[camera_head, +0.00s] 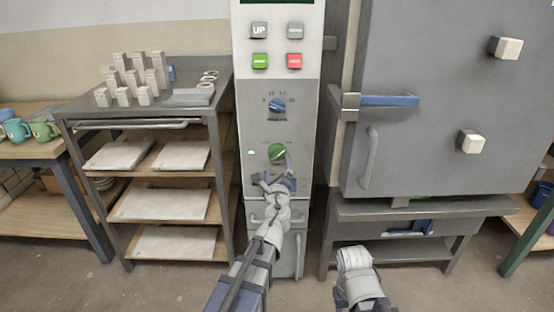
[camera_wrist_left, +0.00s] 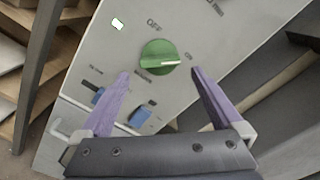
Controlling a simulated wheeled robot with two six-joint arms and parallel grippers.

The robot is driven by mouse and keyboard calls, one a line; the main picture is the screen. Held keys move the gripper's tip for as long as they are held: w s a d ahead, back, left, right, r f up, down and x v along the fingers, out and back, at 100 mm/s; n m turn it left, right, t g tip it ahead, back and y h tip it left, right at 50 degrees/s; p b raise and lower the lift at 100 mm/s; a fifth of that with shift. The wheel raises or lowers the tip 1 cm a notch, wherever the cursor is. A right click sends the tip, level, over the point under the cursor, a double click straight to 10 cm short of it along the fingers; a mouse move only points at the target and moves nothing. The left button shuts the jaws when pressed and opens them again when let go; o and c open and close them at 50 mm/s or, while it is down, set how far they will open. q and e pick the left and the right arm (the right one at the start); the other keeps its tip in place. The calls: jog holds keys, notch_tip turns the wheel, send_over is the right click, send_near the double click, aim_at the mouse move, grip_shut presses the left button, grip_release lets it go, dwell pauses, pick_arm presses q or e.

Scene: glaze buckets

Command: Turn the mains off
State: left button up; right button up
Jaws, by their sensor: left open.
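The grey control panel (camera_head: 262,125) stands upright in the middle of the head view. A round green knob (camera_head: 277,152) sits on its lower part. In the left wrist view the green knob (camera_wrist_left: 158,58) has a pale pointer line aimed right, away from the OFF label above it. Blue switches (camera_wrist_left: 141,116) sit below it. My left gripper (camera_head: 272,172) is open in front of the panel. In the left wrist view its purple fingers (camera_wrist_left: 160,73) stand apart on either side of the knob, with no contact visible. My right gripper's fingers do not show.
A blue dial (camera_head: 277,106) and several push buttons (camera_head: 294,61) are higher on the panel. A small lamp (camera_head: 251,152) is lit beside the green knob. A shelf rack (camera_head: 222,150) stands left; a large grey cabinet (camera_head: 430,130) stands close on the right.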

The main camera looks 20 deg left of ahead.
aim_at(277, 155)
pick_arm(q)
jog(key=x, duration=0.6)
jog(key=shift+w, duration=0.1)
jog(key=c, duration=1.1)
jog(key=shift+c, duration=0.2)
